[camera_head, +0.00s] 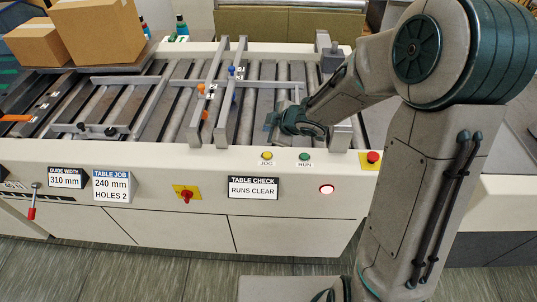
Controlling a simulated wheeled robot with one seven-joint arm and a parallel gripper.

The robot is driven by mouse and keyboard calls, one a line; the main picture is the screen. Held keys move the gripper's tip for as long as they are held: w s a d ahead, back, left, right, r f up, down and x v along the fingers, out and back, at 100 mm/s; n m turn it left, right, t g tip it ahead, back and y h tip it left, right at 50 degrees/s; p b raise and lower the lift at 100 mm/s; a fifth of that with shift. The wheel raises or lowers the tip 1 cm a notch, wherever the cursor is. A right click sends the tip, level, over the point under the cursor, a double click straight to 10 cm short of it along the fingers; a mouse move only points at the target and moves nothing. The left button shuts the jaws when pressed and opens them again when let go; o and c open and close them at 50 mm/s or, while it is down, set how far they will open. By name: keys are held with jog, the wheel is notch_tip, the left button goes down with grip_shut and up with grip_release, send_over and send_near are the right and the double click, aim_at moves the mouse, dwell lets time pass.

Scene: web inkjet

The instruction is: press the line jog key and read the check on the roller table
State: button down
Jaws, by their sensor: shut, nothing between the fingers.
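The yellow jog key (267,155), labelled JOG, sits on the white front ledge of the machine. The table check sign (254,188) on the front panel reads "RUNS CLEAR". The roller table (172,105) lies behind the ledge, with dark rollers and metal guide bars. My gripper (272,122) is shut and empty, above the near right part of the rollers. In the picture it is just behind and above the jog key, and looks apart from it. The exact height is hard to tell.
A green RUN key (304,156) sits right of the jog key, with a red stop button (372,157) further right. A lit round button (326,189) is below. Signs read "GUIDE WIDTH 310 mm" (66,178) and "TABLE JOB 240 mm HOLES 2" (112,186). Cardboard boxes (97,30) stand at back left.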

aim_at(270, 157)
jog(key=shift+f+b, duration=4.2)
jog(key=shift+f, duration=0.15)
jog(key=shift+f, duration=0.4)
jog(key=shift+f+b, duration=0.45)
jog(key=shift+b, duration=0.2)
jog(key=shift+r+p, duration=0.9)
jog(key=shift+p, duration=0.05)
notch_tip(270, 157, up, 5)
jog(key=p, duration=0.5)
